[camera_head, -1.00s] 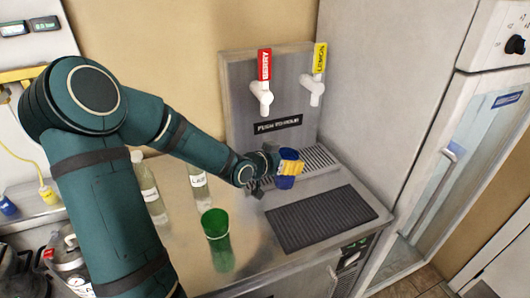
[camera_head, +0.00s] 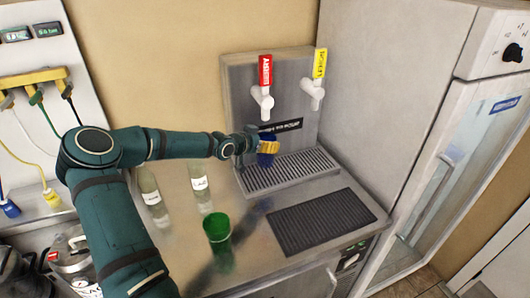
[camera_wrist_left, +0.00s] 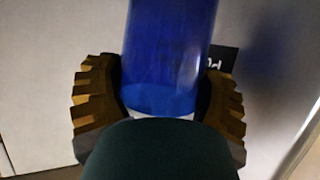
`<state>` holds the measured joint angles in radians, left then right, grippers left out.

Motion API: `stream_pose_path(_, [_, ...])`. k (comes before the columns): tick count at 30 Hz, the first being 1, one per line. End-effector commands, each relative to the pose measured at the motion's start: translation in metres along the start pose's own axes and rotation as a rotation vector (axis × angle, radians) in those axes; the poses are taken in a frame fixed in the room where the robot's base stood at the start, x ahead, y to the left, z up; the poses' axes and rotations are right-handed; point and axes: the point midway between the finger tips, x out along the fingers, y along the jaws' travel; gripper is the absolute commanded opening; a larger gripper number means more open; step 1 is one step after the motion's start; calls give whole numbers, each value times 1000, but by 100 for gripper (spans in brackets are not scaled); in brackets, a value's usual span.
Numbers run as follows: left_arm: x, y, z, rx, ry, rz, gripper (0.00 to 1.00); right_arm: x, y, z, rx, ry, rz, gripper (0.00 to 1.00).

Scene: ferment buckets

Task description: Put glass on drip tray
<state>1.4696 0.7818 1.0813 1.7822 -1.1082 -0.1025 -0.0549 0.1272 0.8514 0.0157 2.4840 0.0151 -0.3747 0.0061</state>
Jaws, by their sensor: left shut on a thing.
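My left gripper (camera_head: 262,146) is shut on a blue glass (camera_head: 267,159), held in front of the tap panel and below the red-handled tap. In the left wrist view, the blue glass (camera_wrist_left: 168,60) stands between the two yellow-brown finger pads (camera_wrist_left: 158,108). The drip tray (camera_head: 290,171) is a slotted metal grille at the foot of the panel. The glass appears above its left rear part; the gap between them is hard to judge. A green glass (camera_head: 217,228) stands on the counter in front. My right gripper is in neither view.
Two labelled bottles (camera_head: 150,188) (camera_head: 199,184) stand on the counter left of the tray. A dark ribbed mat (camera_head: 322,221) lies at the front right. Red (camera_head: 264,88) and yellow (camera_head: 317,82) handled taps jut from the panel. A fridge (camera_head: 450,150) stands at right.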

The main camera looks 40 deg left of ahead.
Motion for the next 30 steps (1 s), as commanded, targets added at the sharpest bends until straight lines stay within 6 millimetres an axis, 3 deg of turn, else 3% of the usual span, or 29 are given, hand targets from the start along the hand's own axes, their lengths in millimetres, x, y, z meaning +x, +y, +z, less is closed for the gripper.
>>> stream_pose_path(7, [7, 0, 15, 1, 2, 0, 29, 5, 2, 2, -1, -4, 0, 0])
stream_pose_path(13, [18, -1, 40, 0, 3, 0, 29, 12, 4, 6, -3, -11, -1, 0])
stream_pose_path(26, [21, -4, 44, 1, 3, 1, 29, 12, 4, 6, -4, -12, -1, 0])
stream_pose_path(27, [20, -4, 45, 1, 2, 0, 86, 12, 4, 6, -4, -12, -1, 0])
stream_pose_path(28, [20, -4, 45, 1, 2, 0, 96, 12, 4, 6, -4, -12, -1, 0])
stream_pose_path(30, [20, -4, 45, 1, 2, 0, 100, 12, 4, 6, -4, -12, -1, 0])
